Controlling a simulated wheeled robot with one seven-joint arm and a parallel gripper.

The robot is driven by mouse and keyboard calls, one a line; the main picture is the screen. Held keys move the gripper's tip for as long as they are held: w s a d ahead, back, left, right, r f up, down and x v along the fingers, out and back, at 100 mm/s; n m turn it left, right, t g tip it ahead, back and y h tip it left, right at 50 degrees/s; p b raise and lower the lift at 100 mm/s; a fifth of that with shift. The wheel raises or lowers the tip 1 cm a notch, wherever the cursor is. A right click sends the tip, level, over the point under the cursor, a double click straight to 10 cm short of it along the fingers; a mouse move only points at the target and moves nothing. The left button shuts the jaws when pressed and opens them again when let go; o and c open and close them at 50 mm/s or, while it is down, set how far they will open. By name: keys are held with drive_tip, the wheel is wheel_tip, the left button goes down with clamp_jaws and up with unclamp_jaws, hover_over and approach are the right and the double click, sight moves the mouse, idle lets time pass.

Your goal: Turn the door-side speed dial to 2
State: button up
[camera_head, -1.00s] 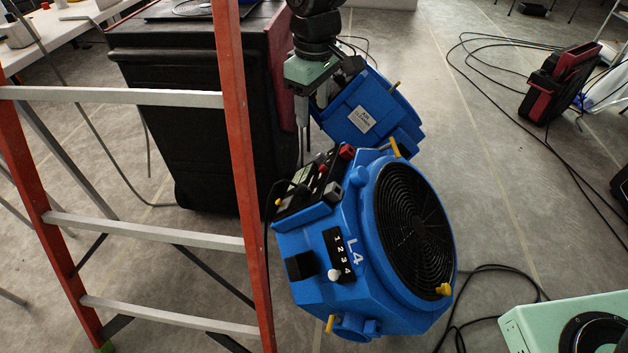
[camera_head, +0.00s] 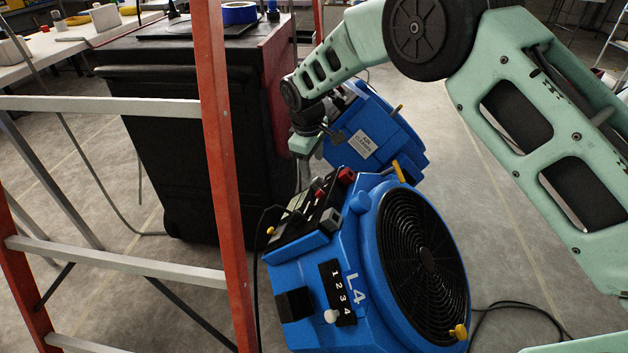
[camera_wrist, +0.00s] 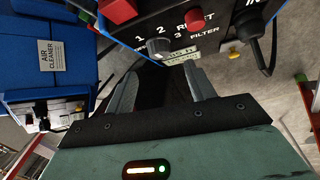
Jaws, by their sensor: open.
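The near blue machine (camera_head: 370,270), marked L4, has a black control panel (camera_head: 318,205) on its upper left side. In the wrist view a panel carries a grey dial (camera_wrist: 158,47) with the figures 1, 2 and 3 around it. A red button (camera_wrist: 194,19) is to its right, with the words RESET and FILTER nearby. I cannot read the dial's pointer surely, nor tell which dial is door-side. My gripper (camera_wrist: 161,76) is open and empty. Its fingertips are just below the dial in the picture, apart from it, with the dial between their lines. In the head view my gripper (camera_head: 308,143) is partly hidden.
A second blue machine (camera_head: 378,130) labelled AIR CLEANER stands behind, also left in the wrist view (camera_wrist: 50,75). A large black bin (camera_head: 180,130) stands left. An orange ladder (camera_head: 222,150) crosses the left. Cables lie on the floor. A white knob (camera_head: 331,316) is beside the 1–4 scale.

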sight(314, 180)
drive_tip(key=f, duration=0.4)
drive_tip(key=w+f+b, duration=0.1)
drive_tip(key=f, duration=0.1)
drive_tip(key=shift+d+f, duration=0.25)
drive_tip(key=shift+d, duration=0.05)
drive_tip(key=c, duration=1)
